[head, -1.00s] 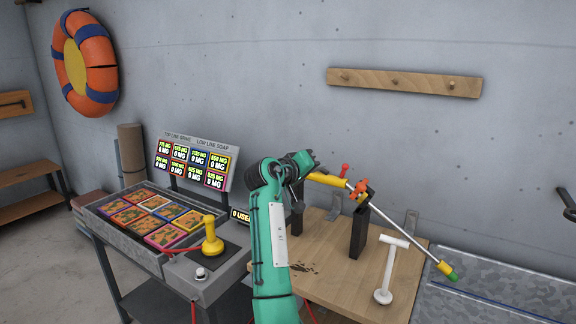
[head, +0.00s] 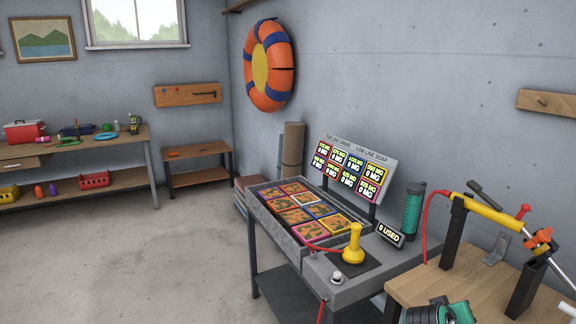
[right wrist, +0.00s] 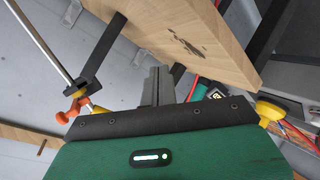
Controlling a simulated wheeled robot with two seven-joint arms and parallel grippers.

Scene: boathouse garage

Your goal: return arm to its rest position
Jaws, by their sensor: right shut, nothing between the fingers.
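My right arm (head: 443,313) shows as a teal and black piece at the bottom edge of the head view, beside the wooden workbench (head: 425,290). Its fingers are out of that view. In the right wrist view the right gripper (right wrist: 158,86) is shut and empty, its fingers close together. The workbench's wooden top (right wrist: 205,50) lies beyond them, with a dark stain on it. The gripper appears apart from the bench. My left gripper is in no view.
A yellow rod tool (head: 490,213) rests on black posts on the bench. A grey console (head: 345,290) with a yellow joystick (head: 353,245), trays of coloured packets and a sign (head: 350,168) stands left of it. A teal cylinder (head: 413,210) stands behind. Open floor (head: 130,260) lies left.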

